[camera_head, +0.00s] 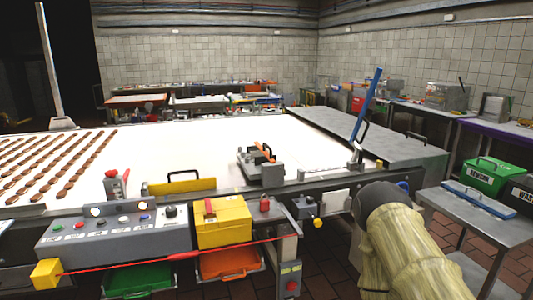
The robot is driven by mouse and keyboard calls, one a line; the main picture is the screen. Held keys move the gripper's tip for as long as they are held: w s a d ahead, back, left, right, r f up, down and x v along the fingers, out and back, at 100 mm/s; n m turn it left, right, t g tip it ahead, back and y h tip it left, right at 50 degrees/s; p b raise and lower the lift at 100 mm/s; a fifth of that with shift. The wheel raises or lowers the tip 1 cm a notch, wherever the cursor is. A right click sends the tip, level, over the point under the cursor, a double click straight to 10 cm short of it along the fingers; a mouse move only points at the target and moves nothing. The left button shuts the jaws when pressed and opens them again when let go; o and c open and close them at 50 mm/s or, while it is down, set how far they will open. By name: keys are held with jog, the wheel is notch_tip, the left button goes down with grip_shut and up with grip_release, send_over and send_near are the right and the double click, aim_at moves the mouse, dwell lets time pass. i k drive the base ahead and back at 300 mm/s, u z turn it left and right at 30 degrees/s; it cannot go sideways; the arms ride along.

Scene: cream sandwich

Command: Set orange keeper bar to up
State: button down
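A small orange bar (263,152), which looks like the keeper bar, sits on a grey metal fixture (272,175) at the near edge of the white belt, in the middle of the head view. The bar looks slanted, running from upper left to lower right; it is too small to tell its exact setting. A dark handle-like part stands beside it. My arm, in a beige sleeve, comes in from the lower right and ends in a dark rounded part right of and nearer than the fixture. My gripper's fingers do not show.
A tall blue lever (366,104) rises right of the fixture. A control panel (110,240), yellow box (223,222) and red cord (130,265) lie along the front. Brown pieces (60,165) lie on the belt's left. A side table (480,222) holds a green box (486,176).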

aim_at(264, 146)
jog(key=z, duration=0.55)
jog(key=k, duration=1.2)
jog(key=z, duration=0.75)
jog(key=i, duration=1.15)
jog(key=u, duration=0.6)
jog(key=i, duration=1.05)
jog(key=u, duration=0.8)
